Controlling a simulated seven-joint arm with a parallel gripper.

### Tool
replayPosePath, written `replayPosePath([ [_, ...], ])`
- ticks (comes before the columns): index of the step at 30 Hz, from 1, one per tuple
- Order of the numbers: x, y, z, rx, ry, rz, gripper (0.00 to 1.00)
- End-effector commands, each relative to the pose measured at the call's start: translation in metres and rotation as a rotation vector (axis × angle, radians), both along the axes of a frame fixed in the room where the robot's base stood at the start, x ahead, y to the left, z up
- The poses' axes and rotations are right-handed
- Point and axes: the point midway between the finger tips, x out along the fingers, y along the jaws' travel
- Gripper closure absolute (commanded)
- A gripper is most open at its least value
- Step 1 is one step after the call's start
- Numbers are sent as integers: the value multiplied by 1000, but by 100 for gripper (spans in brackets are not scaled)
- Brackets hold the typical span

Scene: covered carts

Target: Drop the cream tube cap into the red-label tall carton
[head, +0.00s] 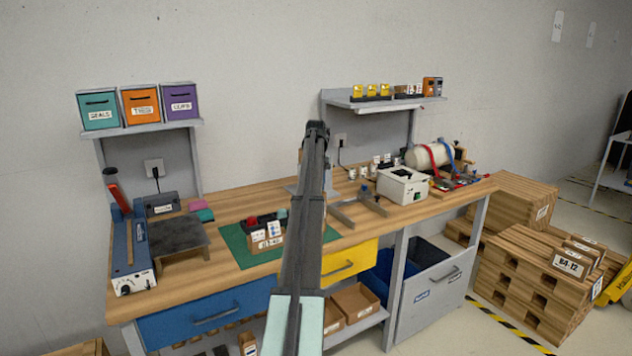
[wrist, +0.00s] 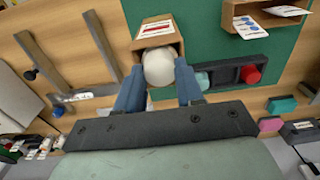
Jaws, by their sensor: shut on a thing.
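The cream tube cap (wrist: 159,68) is round and pale in the wrist view. My gripper (wrist: 160,75) is shut on it, with one blue finger on either side. The red-label tall carton (wrist: 157,32) is a brown box just beyond the cap, with a white and red label. The cap overlaps the carton's near edge in the picture. I cannot tell how far above the carton the cap is, or whether they touch. In the head view my arm hides the gripper, the cap and the carton.
A dark tray (wrist: 228,80) holds a red cap (wrist: 250,75) and a teal cap on the green mat (head: 234,242). A box of cards (wrist: 262,16) stands nearby. Metal brackets (wrist: 60,62) lie on the other side. A white machine (head: 402,185) stands at the bench's right.

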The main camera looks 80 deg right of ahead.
Motion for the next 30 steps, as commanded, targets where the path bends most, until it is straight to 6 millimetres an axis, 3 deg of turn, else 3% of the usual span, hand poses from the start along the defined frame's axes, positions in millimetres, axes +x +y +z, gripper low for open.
replayPosePath([
  [11, 0, 0, -5, 0, 0, 0, 92],
  [12, 0, 0, -5, 0, 0, 0, 61],
  [18, 0, 0, -5, 1, 0, 0, 42],
  [21, 0, 0, -6, 1, 0, 0, 33],
  [30, 0, 0, -2, 1, 0, 0, 33],
])
